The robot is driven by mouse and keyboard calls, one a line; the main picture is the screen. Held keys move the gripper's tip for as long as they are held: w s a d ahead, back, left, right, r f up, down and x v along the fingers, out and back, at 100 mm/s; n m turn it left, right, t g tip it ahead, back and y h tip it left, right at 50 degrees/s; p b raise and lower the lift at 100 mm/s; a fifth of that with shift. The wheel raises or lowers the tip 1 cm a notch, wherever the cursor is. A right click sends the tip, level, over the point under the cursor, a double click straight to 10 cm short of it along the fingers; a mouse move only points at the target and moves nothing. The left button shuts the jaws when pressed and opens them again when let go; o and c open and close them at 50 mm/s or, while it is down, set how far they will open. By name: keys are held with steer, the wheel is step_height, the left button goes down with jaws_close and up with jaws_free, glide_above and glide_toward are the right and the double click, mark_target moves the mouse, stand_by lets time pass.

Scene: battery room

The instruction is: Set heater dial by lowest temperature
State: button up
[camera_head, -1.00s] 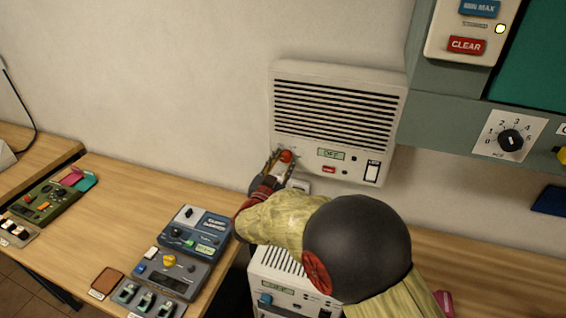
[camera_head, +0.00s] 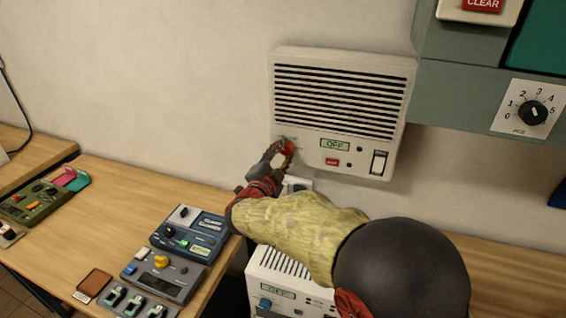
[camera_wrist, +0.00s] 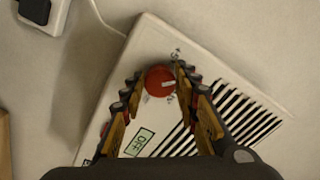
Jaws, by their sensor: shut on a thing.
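The heater (camera_head: 340,108) is a pale wall unit with dark slats and a small display (camera_head: 335,145) reading OFF. Its red dial (camera_head: 288,147) is at the lower left of the front, partly hidden by my gripper in the head view. My gripper (camera_head: 281,150) reaches up to it from below. In the wrist view the red dial (camera_wrist: 160,80) with a pale pointer line sits between the two fingertips, and my gripper (camera_wrist: 160,78) is shut on it. The display also shows in the wrist view (camera_wrist: 139,141). The dial's scale marks are too small to read.
A red button (camera_head: 332,161) and a rocker switch (camera_head: 379,163) are right of the dial. A plug in a wall socket (camera_head: 297,184) sits just below the heater. Several devices (camera_head: 165,272) stand on the wooden bench (camera_head: 100,220). A black dial (camera_head: 533,113) is at right.

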steer(key=shift+m+b, duration=1.35)
steer(key=shift+m, duration=0.15)
steer(key=o, duration=1.2)
steer(key=shift+c, duration=0.2)
steer(key=v, duration=1.2)
